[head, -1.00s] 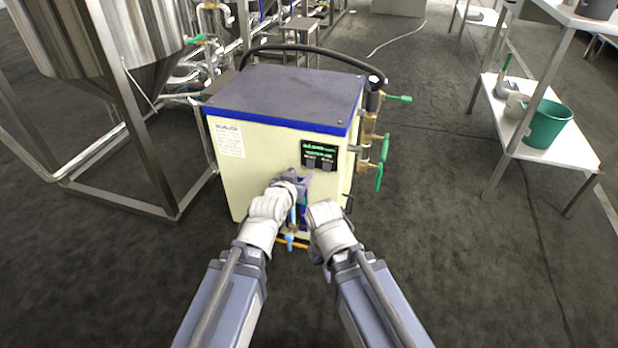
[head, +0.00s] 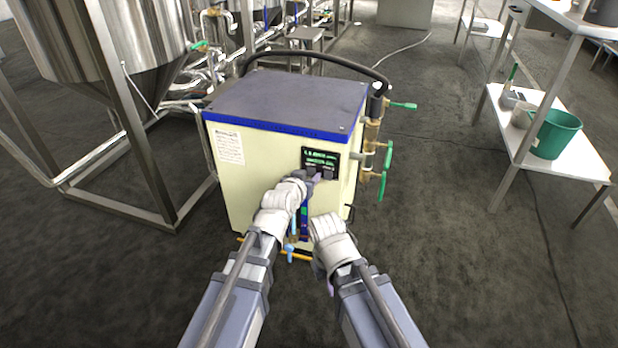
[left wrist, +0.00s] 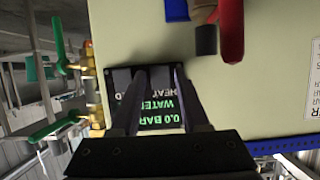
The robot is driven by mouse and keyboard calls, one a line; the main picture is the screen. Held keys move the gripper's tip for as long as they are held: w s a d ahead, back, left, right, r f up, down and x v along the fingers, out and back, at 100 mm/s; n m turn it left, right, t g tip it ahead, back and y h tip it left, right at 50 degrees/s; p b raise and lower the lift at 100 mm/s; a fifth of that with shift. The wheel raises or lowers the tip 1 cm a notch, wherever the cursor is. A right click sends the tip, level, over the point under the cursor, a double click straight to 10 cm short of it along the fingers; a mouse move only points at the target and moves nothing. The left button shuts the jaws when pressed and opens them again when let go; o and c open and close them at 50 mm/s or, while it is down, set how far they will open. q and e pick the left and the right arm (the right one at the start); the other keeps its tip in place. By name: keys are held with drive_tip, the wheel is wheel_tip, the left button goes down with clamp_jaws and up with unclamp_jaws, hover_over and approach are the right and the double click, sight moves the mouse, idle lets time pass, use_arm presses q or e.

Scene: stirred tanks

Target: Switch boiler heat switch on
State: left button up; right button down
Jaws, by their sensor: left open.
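The boiler (head: 265,165) is a cream box with a dark top and a blue rim. Its small black control panel (head: 321,156) with green text is at the upper right of the front face. In the left wrist view the panel (left wrist: 158,112) appears upside down, with green "0.0 BAR" and "WATER" and a white "HEAT" label. My left gripper (head: 314,174) is open in front of the panel's lower part; its two fingers (left wrist: 157,72) straddle the text.
Green-handled valves (head: 383,172) stick out from the boiler's right side. A black hose (head: 320,52) arches behind its top. A steel tank frame (head: 135,140) stands at left. A white shelf (head: 540,160) with a green bucket (head: 555,134) stands at right. Floor between is clear.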

use_arm(q)
clamp_jaws()
idle(0.3)
drive_tip(key=shift+f+b, duration=0.2)
drive_tip(key=shift+b, duration=0.2)
drive_tip(key=f+t+b, duration=0.1)
drive_tip(key=b, duration=0.3)
drive_tip(key=shift+s+t+h, duration=0.1)
drive_tip(key=shift+t+h, duration=0.2)
drive_tip(key=shift+t, duration=0.1)
drive_tip(key=shift+r+t+b, duration=0.3)
drive_tip(key=shift+t+b, duration=0.2)
drive_tip(key=shift+b, duration=0.3)
